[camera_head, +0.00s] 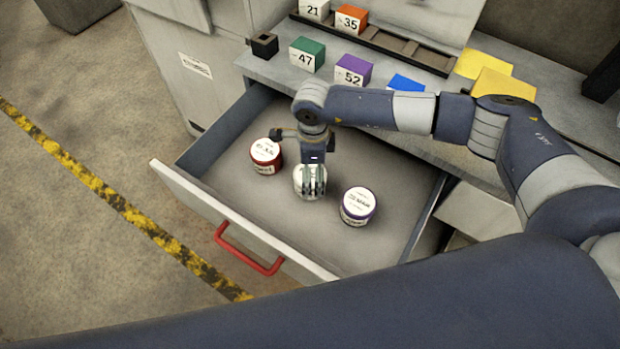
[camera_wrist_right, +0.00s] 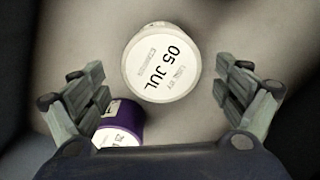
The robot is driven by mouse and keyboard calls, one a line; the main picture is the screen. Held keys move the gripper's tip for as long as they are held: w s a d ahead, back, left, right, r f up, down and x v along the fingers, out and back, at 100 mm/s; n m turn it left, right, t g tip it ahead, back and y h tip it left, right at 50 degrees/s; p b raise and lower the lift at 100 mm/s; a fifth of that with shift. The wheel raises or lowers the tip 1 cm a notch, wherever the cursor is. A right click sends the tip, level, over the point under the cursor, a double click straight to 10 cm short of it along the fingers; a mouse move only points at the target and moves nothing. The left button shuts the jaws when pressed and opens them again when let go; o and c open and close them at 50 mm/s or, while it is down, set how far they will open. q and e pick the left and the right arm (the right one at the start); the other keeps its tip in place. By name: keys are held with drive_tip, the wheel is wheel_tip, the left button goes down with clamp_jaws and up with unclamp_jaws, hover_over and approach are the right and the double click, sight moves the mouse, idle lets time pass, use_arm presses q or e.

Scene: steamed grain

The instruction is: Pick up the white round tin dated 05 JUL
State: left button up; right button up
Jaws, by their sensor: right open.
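The white round tin dated 05 JUL (camera_wrist_right: 158,62) stands in the open drawer, its label facing up in the right wrist view. In the head view the tin (camera_head: 301,184) is partly hidden behind my right gripper (camera_head: 314,190). My right gripper is open above the tin; in the wrist view its fingers (camera_wrist_right: 172,100) are spread to either side of the tin's near edge and nothing is held. A purple tin with a white lid (camera_head: 358,205) stands to the right, and a red tin with a white lid (camera_head: 266,156) to the left. My left gripper is not in view.
The drawer (camera_head: 240,215) is pulled out, with a red handle (camera_head: 248,250) on its front. Its floor is bare around the tins. Numbered green (camera_head: 307,54) and purple (camera_head: 353,70) blocks stand on the counter behind. In the wrist view the purple tin (camera_wrist_right: 122,122) lies near the left finger.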

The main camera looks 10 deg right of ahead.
drive_tip(key=f, duration=0.3)
drive_tip(key=shift+w+a+f, duration=0.15)
drive_tip(key=shift+a+f, duration=0.05)
drive_tip(key=c, duration=1.4)
drive_tip(key=shift+r, duration=0.1)
